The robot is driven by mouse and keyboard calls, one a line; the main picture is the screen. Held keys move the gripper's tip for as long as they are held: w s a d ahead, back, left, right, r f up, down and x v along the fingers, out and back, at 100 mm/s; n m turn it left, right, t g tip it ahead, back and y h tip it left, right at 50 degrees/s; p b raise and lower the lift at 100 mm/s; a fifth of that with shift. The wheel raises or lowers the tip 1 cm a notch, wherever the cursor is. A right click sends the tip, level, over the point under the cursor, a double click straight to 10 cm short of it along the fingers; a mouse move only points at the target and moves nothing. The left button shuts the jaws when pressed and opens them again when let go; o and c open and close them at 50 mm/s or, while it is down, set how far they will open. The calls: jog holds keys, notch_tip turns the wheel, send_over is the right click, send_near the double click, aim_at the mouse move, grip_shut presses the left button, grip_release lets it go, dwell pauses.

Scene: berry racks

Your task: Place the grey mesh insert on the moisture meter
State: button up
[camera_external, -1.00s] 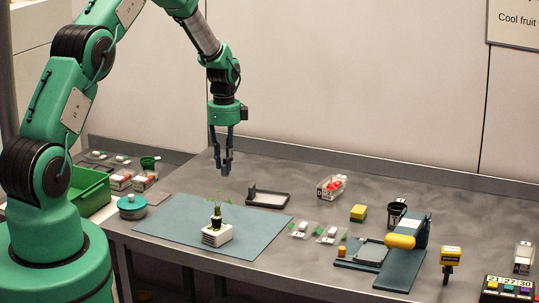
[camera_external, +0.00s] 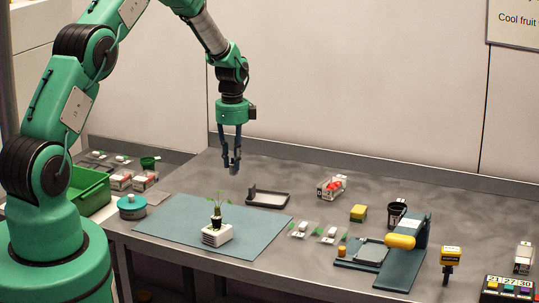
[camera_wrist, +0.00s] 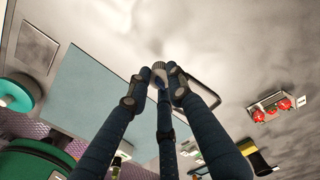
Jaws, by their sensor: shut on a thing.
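My gripper (camera_external: 233,168) is in the air above the back of the bench, fingers pointing down. Its fingers are shut on a small grey ridged piece (camera_wrist: 160,70), which looks like the mesh insert; the fingers hide most of it. I cannot tell for sure which thing is the moisture meter. A yellow handheld device (camera_external: 451,256) with a dark stem stands at the right. A teal device with a yellow cylinder (camera_external: 400,241) lies left of it. Both are well to the right of my gripper and apart from it.
A dark-rimmed tray (camera_external: 268,204) lies below my gripper. A white slotted block (camera_external: 217,236) with a potted seedling stands on the blue mat (camera_external: 168,216). The back strip is mostly clear.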

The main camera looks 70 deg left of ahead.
jog(key=w+d+r+m+p, duration=0.3)
jog(key=w+d+r, duration=0.1)
jog(key=w+d, duration=1.05)
jog(key=w+d+r+m+p, duration=0.35)
jog(key=w+d, duration=0.75)
jog(key=d, duration=0.7)
jog(key=w+d+r+m+p, duration=0.1)
jog(key=w+d+r+m, duration=0.1)
jog(key=d, duration=1.1)
jog(key=w+d+r+m+p, duration=0.1)
jog(key=d+r+m, duration=0.1)
jog(key=d, duration=1.1)
jog(key=w+d+r+m+p, duration=0.2)
jog(key=d+r, duration=0.1)
jog(key=d, duration=1)
jog(key=shift+w+r, duration=0.25)
jog(key=shift+w, duration=0.05)
send_over(451, 249)
jog(key=shift+f+p, duration=0.45)
jog(key=shift+f, duration=2.5)
jog(key=shift+f, duration=0.1)
jog(key=shift+f+p, duration=0.4)
jog(key=shift+f, duration=1.6)
